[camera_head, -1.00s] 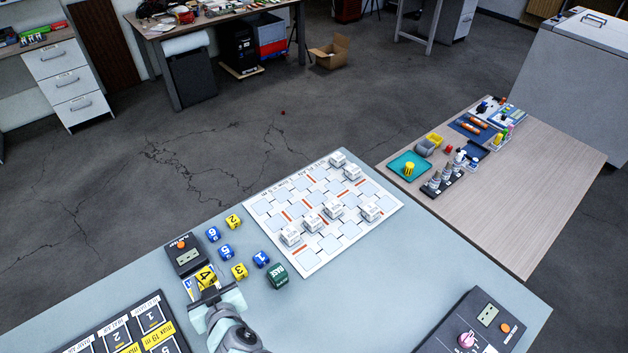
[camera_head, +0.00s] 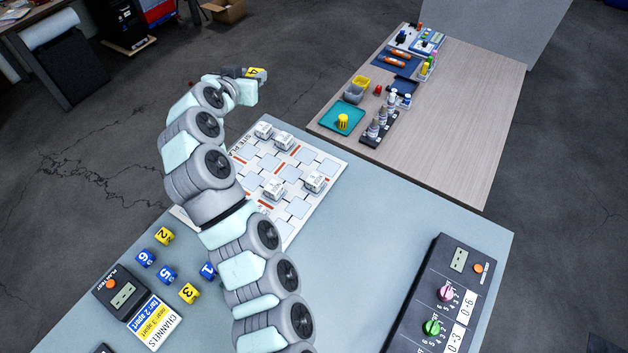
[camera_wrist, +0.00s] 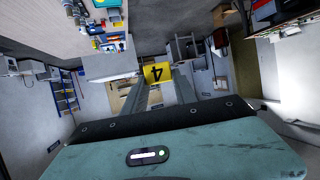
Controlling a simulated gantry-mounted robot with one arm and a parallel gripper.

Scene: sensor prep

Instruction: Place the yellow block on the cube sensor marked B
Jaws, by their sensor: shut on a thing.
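The yellow block marked 4 (camera_head: 256,73) is in my gripper (camera_head: 248,74), in the head view above the far end of the board. In the wrist view the same block (camera_wrist: 157,72) sits between the fingertips. My gripper is shut on it. Small white cube sensors stand on the white grid board (camera_head: 330,163): two at the far end (camera_head: 264,130) (camera_head: 284,141), one at the right (camera_head: 315,182) and one near the middle (camera_head: 274,190). Their letters are too small to read, so I cannot tell which is B. My arm covers the board's left part.
Yellow blocks 2 (camera_head: 165,236) and 3 (camera_head: 189,293) and blue blocks (camera_head: 146,257) lie at the left of the table. A dark control box (camera_head: 441,300) stands at the right. A wooden side table (camera_head: 470,110) with bottles and trays is beyond. The table's right middle is clear.

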